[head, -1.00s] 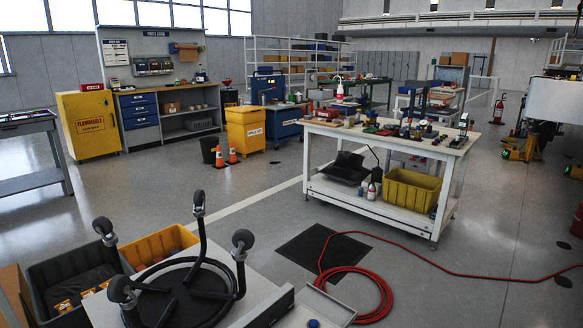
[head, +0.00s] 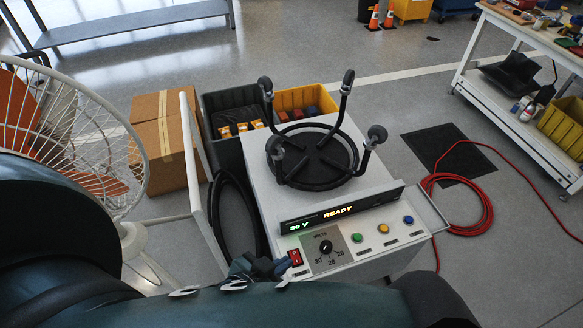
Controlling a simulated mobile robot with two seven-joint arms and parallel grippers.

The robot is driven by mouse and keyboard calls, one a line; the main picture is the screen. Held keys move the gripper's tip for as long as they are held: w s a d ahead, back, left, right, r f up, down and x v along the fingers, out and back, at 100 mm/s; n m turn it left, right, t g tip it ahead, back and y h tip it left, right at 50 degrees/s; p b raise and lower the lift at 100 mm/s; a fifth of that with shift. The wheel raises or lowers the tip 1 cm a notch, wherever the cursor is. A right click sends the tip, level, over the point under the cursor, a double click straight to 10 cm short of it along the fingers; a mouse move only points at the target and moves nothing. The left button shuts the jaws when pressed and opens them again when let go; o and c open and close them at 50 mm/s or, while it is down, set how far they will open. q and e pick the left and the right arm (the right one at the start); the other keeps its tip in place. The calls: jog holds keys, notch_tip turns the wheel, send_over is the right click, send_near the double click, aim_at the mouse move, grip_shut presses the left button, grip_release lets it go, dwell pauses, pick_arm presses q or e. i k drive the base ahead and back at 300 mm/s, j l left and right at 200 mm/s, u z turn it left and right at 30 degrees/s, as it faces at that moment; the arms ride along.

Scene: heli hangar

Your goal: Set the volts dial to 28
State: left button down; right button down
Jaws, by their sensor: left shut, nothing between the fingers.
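The volts dial (head: 326,247) is a small black knob on the pale front panel of the wheeled cart (head: 262,205). Numbers including 30, 28 and 26 are printed below it. Its pointer is too small to read for certain. The display (head: 340,209) above it reads "30 V" and "READY". My left gripper (head: 284,268) is shut and empty. It is left of and below the dial, close to the red switch (head: 296,257), and apart from the dial. My arm covers the cart's lower front. My right gripper is not in view.
Green (head: 357,238), amber (head: 383,229) and blue (head: 408,219) buttons sit right of the dial. A white wire fan (head: 85,130) and cardboard boxes (head: 165,130) stand left. A red hose (head: 458,190) lies on the floor right of the cart.

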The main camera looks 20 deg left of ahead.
aim_at(326, 246)
jog(key=u, duration=0.75)
jog(key=k+z, duration=0.35)
jog(key=k, duration=0.5)
jog(key=i+l, duration=0.25)
jog(key=i, duration=0.25)
jog(key=i+l+z, duration=0.15)
jog(key=i+l, duration=0.15)
jog(key=i, duration=0.2)
